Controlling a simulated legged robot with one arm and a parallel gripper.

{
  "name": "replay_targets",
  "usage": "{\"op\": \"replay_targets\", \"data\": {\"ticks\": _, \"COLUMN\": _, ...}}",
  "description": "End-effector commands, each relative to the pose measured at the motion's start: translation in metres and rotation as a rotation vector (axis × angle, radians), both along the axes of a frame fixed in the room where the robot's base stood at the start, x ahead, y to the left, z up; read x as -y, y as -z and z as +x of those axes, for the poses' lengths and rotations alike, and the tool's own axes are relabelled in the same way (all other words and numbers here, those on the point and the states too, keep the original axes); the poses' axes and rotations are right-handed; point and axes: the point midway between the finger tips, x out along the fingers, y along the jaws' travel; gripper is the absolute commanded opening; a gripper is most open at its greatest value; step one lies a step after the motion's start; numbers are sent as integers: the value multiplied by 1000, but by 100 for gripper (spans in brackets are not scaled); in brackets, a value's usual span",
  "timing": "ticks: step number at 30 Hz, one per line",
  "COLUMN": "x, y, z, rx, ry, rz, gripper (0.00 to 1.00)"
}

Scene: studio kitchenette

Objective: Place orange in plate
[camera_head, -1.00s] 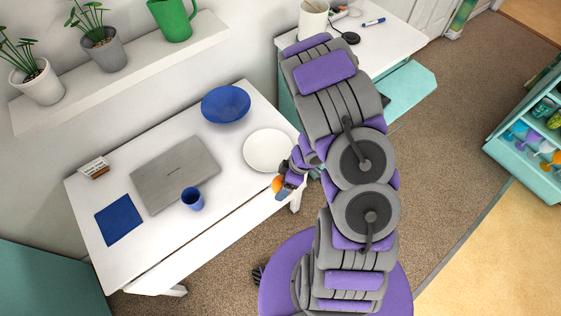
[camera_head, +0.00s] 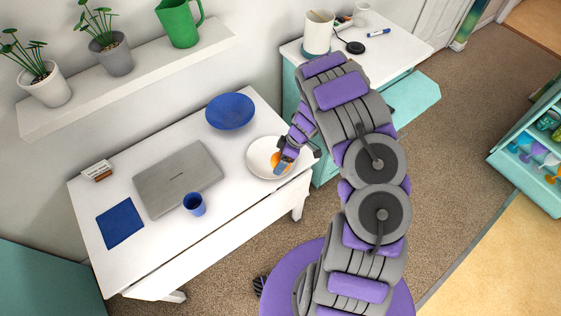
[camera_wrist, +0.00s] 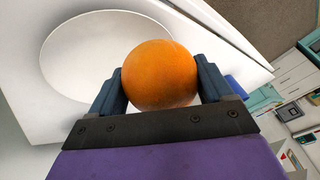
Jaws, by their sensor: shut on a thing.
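The orange (camera_wrist: 159,75) is held between the two dark fingers of my gripper (camera_wrist: 160,85) in the wrist view. In the head view the orange (camera_head: 277,161) and my gripper (camera_head: 283,164) appear over the right part of the white plate (camera_head: 257,151). The plate (camera_wrist: 62,65) lies beyond the orange in the wrist view and looks empty. My gripper is shut on the orange. Whether the orange touches the plate cannot be told.
On the white desk are a blue bowl (camera_head: 230,111), a grey laptop (camera_head: 178,180), a blue cup (camera_head: 194,204) and a blue square mat (camera_head: 120,223). A shelf with plants and a green pitcher (camera_head: 180,22) is above. A white side cabinet (camera_head: 398,47) stands at the back right.

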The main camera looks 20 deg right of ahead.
Motion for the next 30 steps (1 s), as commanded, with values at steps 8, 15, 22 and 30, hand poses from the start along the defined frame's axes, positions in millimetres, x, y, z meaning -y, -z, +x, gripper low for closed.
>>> {"op": "replay_targets", "data": {"ticks": 8, "x": 3, "y": 1, "z": 14, "rx": 1, "ry": 1, "rz": -2, "gripper": 43}}
{"op": "replay_targets", "data": {"ticks": 15, "x": 3, "y": 30, "z": 17, "rx": -1, "ry": 3, "rz": 0, "gripper": 43}}
{"op": "replay_targets", "data": {"ticks": 22, "x": 4, "y": 37, "z": 17, "rx": 1, "ry": 2, "rz": -2, "gripper": 43}}
{"op": "replay_targets", "data": {"ticks": 30, "x": 4, "y": 39, "z": 17, "rx": 0, "ry": 2, "rz": -2, "gripper": 84}}
